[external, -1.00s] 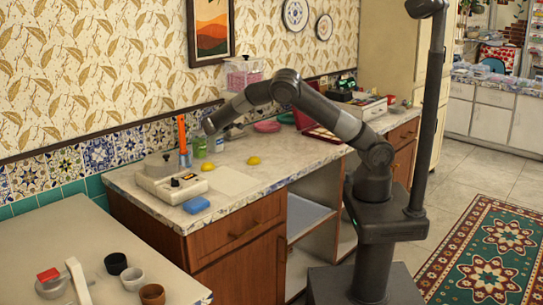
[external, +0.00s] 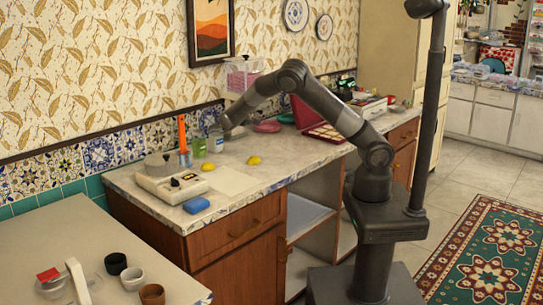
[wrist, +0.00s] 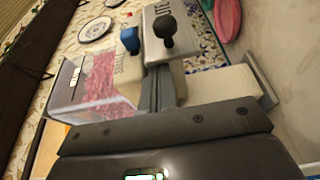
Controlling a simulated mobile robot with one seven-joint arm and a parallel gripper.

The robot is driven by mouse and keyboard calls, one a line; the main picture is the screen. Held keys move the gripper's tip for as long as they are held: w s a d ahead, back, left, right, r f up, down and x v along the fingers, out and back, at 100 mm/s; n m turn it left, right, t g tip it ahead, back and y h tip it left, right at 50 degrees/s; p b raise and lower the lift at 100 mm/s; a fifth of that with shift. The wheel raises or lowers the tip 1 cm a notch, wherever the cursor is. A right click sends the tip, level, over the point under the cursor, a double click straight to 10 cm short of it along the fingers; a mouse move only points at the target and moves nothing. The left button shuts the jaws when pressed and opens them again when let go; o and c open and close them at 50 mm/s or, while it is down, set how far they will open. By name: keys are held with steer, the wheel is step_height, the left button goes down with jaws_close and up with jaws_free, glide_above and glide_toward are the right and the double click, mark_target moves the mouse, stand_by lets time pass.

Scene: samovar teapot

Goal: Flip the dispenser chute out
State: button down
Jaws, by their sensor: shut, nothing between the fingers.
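The dispenser has a clear bin of pink pieces (wrist: 98,85) and a pale body (wrist: 172,35) with a blue knob (wrist: 130,39) and a black knob (wrist: 166,28). In the external view its clear bin (external: 243,76) stands by the wall, and my arm hides much of what is below. In the wrist view a cream block with a grey end plate (wrist: 262,80) extends right from the dispenser; I cannot tell whether this is the chute. My gripper (wrist: 159,72) is shut and empty, its fingertips in front of the pale body; contact is unclear. It also shows low over the counter (external: 216,143).
A green jar (external: 199,147), an orange-handled tool (external: 183,140) and yellow lemons (external: 254,161) are left of and in front of my gripper. A pink plate (external: 267,126) and an open red case (external: 325,132) lie to the right.

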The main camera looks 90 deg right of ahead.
steer(key=s+a, duration=1.1)
stand_by(0.3)
steer(key=shift+s+f, duration=0.1)
steer(key=w+a, duration=0.6)
steer(key=w, duration=0.1)
steer(key=shift+w, duration=0.3)
stand_by(0.7)
